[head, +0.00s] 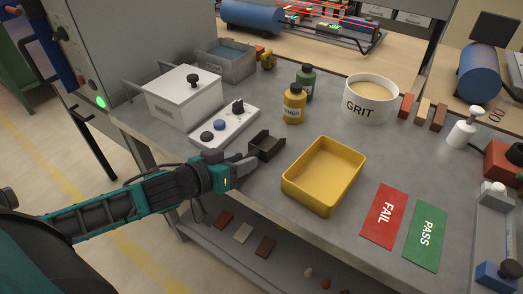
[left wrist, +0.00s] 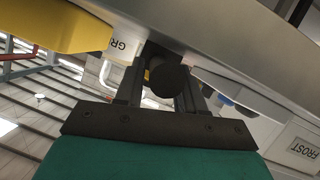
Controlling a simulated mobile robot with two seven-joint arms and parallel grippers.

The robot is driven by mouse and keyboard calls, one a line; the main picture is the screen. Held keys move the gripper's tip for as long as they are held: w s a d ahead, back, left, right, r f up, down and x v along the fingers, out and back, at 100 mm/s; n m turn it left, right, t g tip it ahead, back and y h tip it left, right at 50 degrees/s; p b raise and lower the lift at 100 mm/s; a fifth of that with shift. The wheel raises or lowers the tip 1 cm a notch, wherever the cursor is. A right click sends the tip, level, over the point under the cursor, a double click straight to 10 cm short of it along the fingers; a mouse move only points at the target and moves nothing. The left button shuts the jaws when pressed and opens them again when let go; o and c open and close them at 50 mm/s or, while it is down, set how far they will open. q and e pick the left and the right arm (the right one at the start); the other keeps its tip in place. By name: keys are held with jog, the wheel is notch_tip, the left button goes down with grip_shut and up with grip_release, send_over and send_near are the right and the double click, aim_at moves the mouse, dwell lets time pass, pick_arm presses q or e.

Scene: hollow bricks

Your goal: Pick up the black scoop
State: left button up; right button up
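The black scoop (head: 265,146) lies on the grey bench, left of the yellow tray, in the head view. My left gripper (head: 238,160) is low over the bench just left of the scoop, at its handle side. Its two fingers are apart. In the left wrist view a dark round end, which looks like the scoop's handle (left wrist: 170,82), shows between the fingers (left wrist: 160,92). A light gap shows beside it, so the fingers do not look closed on it. The scoop's bowl is mostly hidden there. My right gripper is not in view.
The yellow tray (head: 292,187) stands close right of the scoop. A switch panel (head: 228,125), a white lidded box (head: 183,100), a yellow bottle (head: 293,106) and the GRIT tub (head: 369,105) stand behind. Red FAIL (head: 384,216) and green PASS (head: 425,236) mats lie right.

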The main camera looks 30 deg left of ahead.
pick_arm(q)
jog(key=shift+w+d+f, duration=0.1)
jog(key=shift+w+f, duration=0.1)
jog(key=shift+w, duration=0.3)
grip_shut()
